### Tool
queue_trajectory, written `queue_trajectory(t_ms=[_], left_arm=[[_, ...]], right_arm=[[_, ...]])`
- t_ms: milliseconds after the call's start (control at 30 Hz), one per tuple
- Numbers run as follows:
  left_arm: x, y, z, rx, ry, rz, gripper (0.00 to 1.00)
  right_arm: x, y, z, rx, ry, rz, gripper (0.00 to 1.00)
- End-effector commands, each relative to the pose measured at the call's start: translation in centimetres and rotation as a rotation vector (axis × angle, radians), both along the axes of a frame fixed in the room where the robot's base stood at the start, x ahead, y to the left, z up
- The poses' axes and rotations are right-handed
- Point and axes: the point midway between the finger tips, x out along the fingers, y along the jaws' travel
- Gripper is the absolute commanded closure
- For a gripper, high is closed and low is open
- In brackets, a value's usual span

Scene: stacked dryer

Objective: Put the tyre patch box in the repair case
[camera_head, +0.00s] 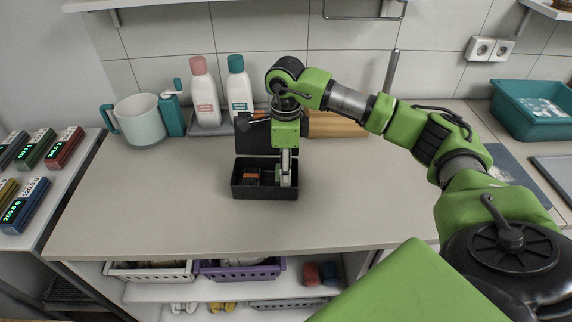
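An open black repair case (264,192) sits on the counter, its lid raised at the back. A small dark item with an orange band (251,176) lies inside it on the left; I cannot tell for certain whether it is the tyre patch box. My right gripper (286,180) points straight down into the right half of the case, beside the banded item. A small greenish patch shows by its fingers, too small to identify. The fingertips are partly hidden by the case's front wall, so their opening is unclear. My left gripper is not in view.
A mug (140,122), a teal dispenser (172,114) and two bottles (205,92) (239,88) stand at the back left. A wooden board (336,124) lies behind the case. A teal basin (535,112) is far right. The counter's left and front are clear.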

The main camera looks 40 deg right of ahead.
Motion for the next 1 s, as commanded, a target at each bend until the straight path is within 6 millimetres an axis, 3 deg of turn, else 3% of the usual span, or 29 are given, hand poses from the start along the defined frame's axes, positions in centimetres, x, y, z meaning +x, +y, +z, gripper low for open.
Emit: queue_trajectory(t_ms=[600, 633, 667, 1000], left_arm=[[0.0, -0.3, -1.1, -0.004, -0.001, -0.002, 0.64], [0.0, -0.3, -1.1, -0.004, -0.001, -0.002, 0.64], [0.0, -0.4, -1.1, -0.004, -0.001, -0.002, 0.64], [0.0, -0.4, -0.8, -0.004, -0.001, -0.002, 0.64]], right_arm=[[0.0, 0.0, -1.2, 0.0, 0.0, 0.0, 0.72], [0.0, 0.0, -1.2, 0.001, 0.001, 0.0, 0.55], [0.0, 0.0, -1.2, 0.001, 0.001, 0.0, 0.51], [0.0, 0.0, -0.8, 0.0, 0.0, 0.0, 0.51]])
